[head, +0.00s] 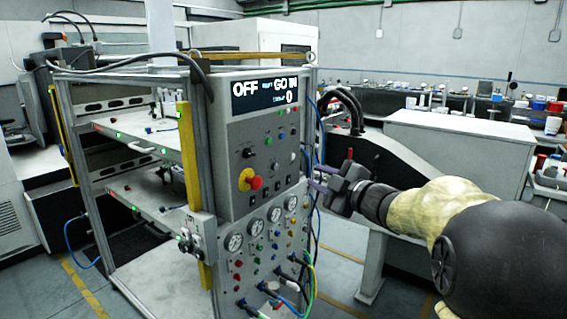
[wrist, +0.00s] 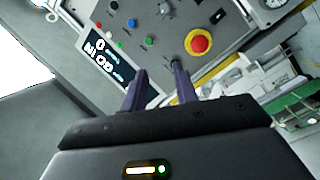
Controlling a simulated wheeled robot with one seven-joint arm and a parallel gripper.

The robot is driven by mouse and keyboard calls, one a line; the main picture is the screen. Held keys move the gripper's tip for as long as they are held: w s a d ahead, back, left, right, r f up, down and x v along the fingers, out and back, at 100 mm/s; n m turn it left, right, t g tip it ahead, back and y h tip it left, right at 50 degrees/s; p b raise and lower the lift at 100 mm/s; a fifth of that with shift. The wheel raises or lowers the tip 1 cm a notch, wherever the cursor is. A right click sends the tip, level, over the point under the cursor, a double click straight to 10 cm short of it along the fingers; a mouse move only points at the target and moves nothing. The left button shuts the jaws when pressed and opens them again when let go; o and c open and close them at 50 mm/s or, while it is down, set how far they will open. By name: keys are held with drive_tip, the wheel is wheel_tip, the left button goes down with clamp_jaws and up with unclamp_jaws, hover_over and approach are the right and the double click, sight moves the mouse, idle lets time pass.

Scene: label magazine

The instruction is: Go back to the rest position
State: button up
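My gripper (head: 322,184) is in front of the right side of the control panel (head: 225,156) in the head view, at the end of my arm coming from the right. In the wrist view, the two purple fingers of my gripper (wrist: 159,92) stand apart with nothing between them. The panel's display (head: 265,93) reads "OFF", "GO IN" and "0". A red emergency knob on a yellow base (head: 250,180) is on the panel; it also shows in the wrist view (wrist: 198,43), beyond the fingers. I cannot tell how close the fingertips are to the panel.
A metal-framed rack with shelves (head: 150,209) stands left of the panel. Gauges (head: 255,227) and cables are below it. A white cabinet (head: 460,147) stands behind my arm, with a cluttered bench (head: 420,92) along the back wall. Floor shows at bottom centre.

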drive_tip(key=s+d+f+m+g+h, duration=0.3)
drive_tip(key=s+f+m+h, duration=0.3)
drive_tip(key=f, duration=0.4)
drive_tip(key=s+d+f+m+g+h, duration=0.2)
drive_tip(key=s+d+f+m+h, duration=0.2)
drive_tip(key=s+f+m, duration=0.5)
drive_tip(key=s+a+f+m+g, duration=0.3)
drive_tip(key=s+f+g, duration=0.4)
drive_tip(key=s+f, duration=0.45)
drive_tip(key=w+p+v, duration=0.1)
drive_tip(key=p+v, duration=1.1)
drive_tip(key=v, duration=0.1)
drive_tip(key=shift+w+r, duration=0.3)
drive_tip(key=shift+r, duration=0.05)
drive_tip(key=shift+d+f, duration=0.1)
drive_tip(key=shift+d, duration=0.05)
